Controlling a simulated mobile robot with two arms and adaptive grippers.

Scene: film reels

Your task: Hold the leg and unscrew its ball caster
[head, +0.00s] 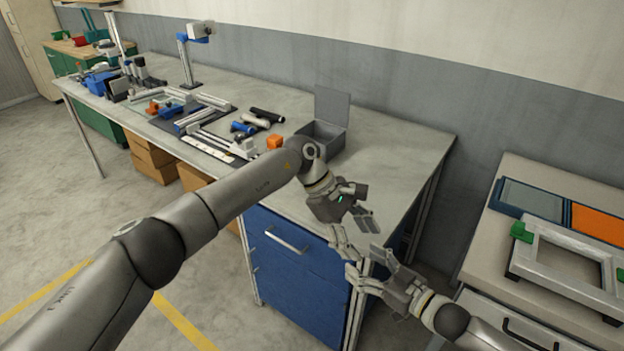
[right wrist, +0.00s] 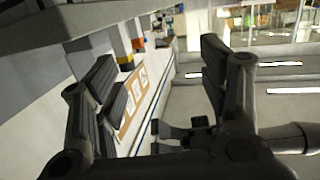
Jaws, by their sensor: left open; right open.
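I cannot pick out the leg or its ball caster for certain. Short rods lie on the workbench near its middle: a black one (head: 267,114), a pale one (head: 255,121) and a blue one (head: 243,128). My left gripper (head: 366,207) is open and empty, above the bench's near right end. My right gripper (head: 345,255) is open and empty, just below the left one, in front of the blue drawer cabinet. In the right wrist view the right gripper's fingers (right wrist: 158,68) stand wide apart with nothing between them.
The workbench (head: 400,145) holds an open grey box (head: 325,136), an orange block (head: 274,141) and aluminium profiles (head: 205,140). The blue cabinet (head: 295,275) stands under it. At right, another table carries a metal frame (head: 565,262) and an orange panel (head: 600,225). The bench's right end is bare.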

